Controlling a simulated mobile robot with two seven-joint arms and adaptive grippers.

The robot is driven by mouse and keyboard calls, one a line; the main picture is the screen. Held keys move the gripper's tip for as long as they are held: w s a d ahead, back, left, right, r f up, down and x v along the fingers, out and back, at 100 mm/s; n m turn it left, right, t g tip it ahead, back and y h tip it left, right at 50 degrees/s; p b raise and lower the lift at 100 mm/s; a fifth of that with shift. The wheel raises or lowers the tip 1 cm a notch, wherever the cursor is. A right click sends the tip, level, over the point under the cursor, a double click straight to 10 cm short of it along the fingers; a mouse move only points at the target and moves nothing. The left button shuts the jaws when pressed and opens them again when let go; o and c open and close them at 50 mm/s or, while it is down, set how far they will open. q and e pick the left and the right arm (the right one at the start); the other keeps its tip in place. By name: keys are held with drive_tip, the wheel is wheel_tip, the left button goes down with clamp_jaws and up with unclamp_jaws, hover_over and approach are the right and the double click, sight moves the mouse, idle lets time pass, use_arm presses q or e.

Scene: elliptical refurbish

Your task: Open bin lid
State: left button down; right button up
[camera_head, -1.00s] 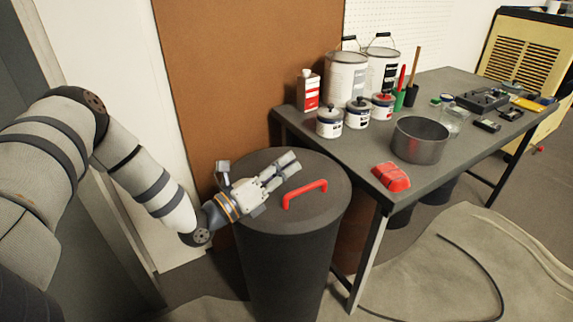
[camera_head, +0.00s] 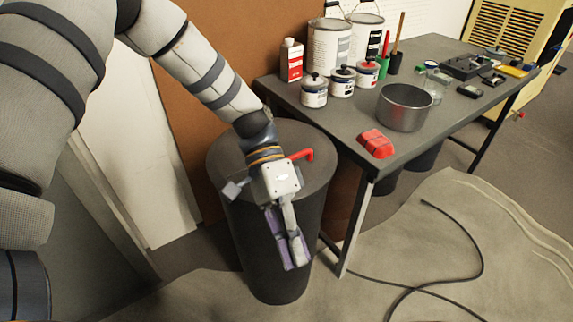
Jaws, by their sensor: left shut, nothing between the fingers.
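The dark grey bin (camera_head: 262,275) stands on the floor left of the workbench. Its round lid (camera_head: 232,150) lies flat on top, and no gap shows at the rim. The red lid handle (camera_head: 303,154) sticks up from the lid; my left gripper's wrist hides part of it. My left gripper (camera_head: 299,266) is shut and empty. It points down in front of the bin's near side, its wrist above the lid, and whether it touches the bin cannot be told. My right gripper is not in view.
The workbench (camera_head: 350,110) to the right holds paint cans (camera_head: 329,45), a metal pot (camera_head: 404,106), a red block (camera_head: 376,144) and small tools. A black cable (camera_head: 476,236) lies on the floor sheet. A brown panel (camera_head: 222,50) stands behind the bin.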

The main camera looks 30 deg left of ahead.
use_arm(q)
drive_tip(key=w+a+r+m+t+y, duration=0.35)
drive_tip(key=w+a+m+y, duration=0.2)
drive_tip(key=w+m, duration=0.35)
drive_tip(key=w+a+r+m+t+y, duration=0.2)
drive_tip(key=w+a+m+t+y, duration=0.2)
drive_tip(key=w+m+y, duration=0.4)
drive_tip(key=shift+m+h, duration=0.3)
drive_tip(key=shift+h, duration=0.25)
drive_tip(key=b+x, duration=0.1)
drive_tip(key=x, duration=0.8)
drive_tip(key=shift+d+f, duration=0.15)
